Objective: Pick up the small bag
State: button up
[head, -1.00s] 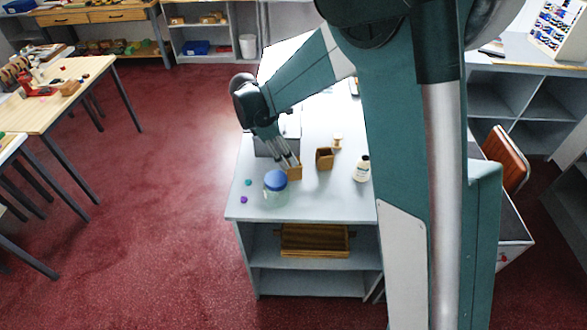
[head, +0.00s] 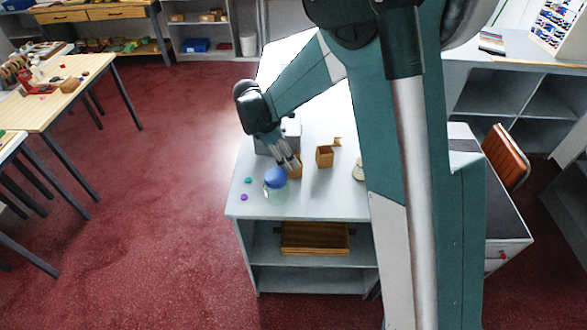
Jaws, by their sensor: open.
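I cannot make out a small bag in the head view; it may be hidden or too small to tell. My gripper (head: 290,166) points down over the front part of the pale counter (head: 310,203). Its fingers are open, just behind a clear jar with a blue lid (head: 276,177) and in front of a grey box (head: 291,128). A small brown wooden box (head: 297,172) is close beside the fingertips, partly covered by them. I cannot tell whether they touch it.
A brown open box (head: 324,157) stands right of my gripper, with a small wooden piece (head: 337,141) behind it. A pale bottle (head: 358,171) is partly hidden by my arm. Teal (head: 248,181) and purple (head: 243,197) bits lie left of the jar. The counter's front edge is clear.

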jog(key=shift+p+x, duration=0.3)
jog(key=shift+x, duration=2.3)
jog(key=shift+d, duration=0.1)
jog(key=c, duration=0.8)
